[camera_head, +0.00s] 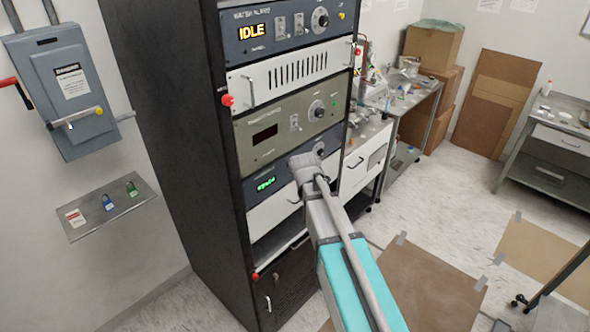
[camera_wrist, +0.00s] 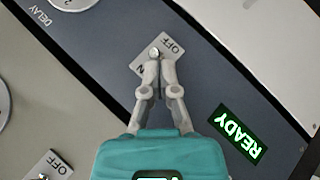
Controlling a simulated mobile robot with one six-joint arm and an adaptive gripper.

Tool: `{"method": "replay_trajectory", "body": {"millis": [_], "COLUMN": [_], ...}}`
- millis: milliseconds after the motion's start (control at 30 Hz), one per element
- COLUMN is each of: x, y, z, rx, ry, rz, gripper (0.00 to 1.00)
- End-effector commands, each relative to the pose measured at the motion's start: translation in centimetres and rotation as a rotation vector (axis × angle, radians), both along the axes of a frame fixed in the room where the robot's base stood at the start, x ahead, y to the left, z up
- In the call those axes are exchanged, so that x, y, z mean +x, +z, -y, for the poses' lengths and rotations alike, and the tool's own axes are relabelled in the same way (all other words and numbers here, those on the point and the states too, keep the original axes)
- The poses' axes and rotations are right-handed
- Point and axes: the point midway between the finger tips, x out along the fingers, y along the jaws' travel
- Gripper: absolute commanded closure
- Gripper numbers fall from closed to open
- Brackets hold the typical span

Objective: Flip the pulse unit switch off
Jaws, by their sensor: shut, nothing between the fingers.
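The blue-grey unit with a green lit display (camera_head: 265,183) sits in the rack below the olive panel. In the wrist view its display (camera_wrist: 240,134) reads READY. A small toggle switch (camera_wrist: 154,52) stands on a pale plate (camera_wrist: 172,44) marked OFF at its upper right; the other marking is partly covered and shows an N. My gripper (camera_wrist: 160,64) is shut and empty, its fingertips right at the switch lever. I cannot tell whether they touch, nor which way the lever is set. In the head view my arm hides the switch and the fingers.
A DELAY knob (camera_wrist: 73,3) is on the same panel. The olive unit (camera_head: 285,125) above has its own switch and knob. A panel showing IDLE (camera_head: 252,31) is at the rack's top. A white vented panel (camera_head: 290,75) with handles and red knobs lies between.

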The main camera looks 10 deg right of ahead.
Motion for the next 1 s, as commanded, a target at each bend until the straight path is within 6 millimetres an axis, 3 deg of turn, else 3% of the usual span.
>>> {"method": "replay_trajectory", "body": {"millis": [1000], "x": [0.09], "y": [-0.70], "z": [0.09], "rx": [0.095], "ry": [0.001], "rz": [0.111], "gripper": [1.00]}}
